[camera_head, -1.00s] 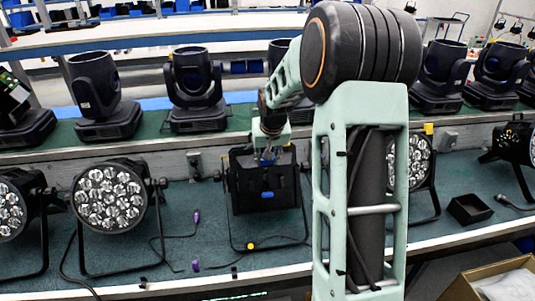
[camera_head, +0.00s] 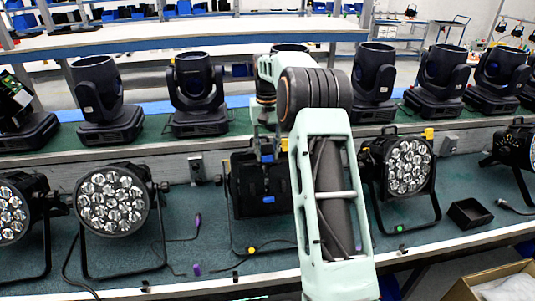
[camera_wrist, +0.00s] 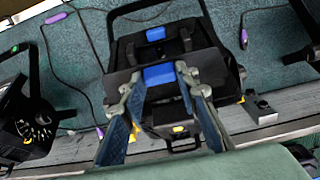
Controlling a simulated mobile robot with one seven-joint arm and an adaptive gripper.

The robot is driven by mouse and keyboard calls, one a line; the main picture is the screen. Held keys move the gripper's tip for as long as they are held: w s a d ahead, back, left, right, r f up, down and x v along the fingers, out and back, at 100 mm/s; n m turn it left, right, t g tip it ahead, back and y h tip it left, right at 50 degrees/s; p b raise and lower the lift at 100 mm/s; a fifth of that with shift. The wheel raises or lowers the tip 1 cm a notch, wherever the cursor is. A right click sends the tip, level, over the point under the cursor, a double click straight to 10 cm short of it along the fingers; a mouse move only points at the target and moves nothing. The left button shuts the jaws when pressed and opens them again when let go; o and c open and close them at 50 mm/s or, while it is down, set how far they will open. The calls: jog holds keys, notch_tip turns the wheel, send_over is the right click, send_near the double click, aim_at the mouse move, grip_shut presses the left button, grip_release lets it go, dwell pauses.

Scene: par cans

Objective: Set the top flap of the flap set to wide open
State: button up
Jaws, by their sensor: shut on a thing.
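The flap set (camera_head: 248,202) is a black square of plates on the front of the middle par can, and its lower flap (camera_wrist: 126,48) covers much of the front. A blue tab (camera_wrist: 155,35) is on that lower flap. The top flap (camera_wrist: 122,80) is a dark plate with its own blue tab (camera_wrist: 160,76). My gripper (camera_wrist: 162,78) is shut on this tab, one finger on each side. In the head view my gripper (camera_head: 267,150) is at the top of the flap set, partly hidden by my arm. The top flap's exact angle is hard to tell.
Lit-faced par cans stand to the left (camera_head: 112,198) and right (camera_head: 407,166). Moving-head lamps (camera_head: 197,92) line the raised shelf behind. A small black tray (camera_head: 469,213) and cables with purple ends (camera_head: 197,220) lie on the green bench. A cardboard box (camera_head: 492,283) is at lower right.

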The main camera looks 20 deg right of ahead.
jog(key=shift+w+g, duration=0.2)
jog(key=shift+g, duration=0.2)
dwell(0.5)
jog(key=o, duration=1.1)
jog(key=shift+o, duration=0.2)
jog(key=shift+w+r, duration=0.1)
jog(key=shift+r, duration=0.05)
notch_tip(320, 180, up, 7)
jog(key=shift+w+r, duration=0.15)
jog(key=shift+w, duration=0.1)
jog(key=shift+d, duration=0.1)
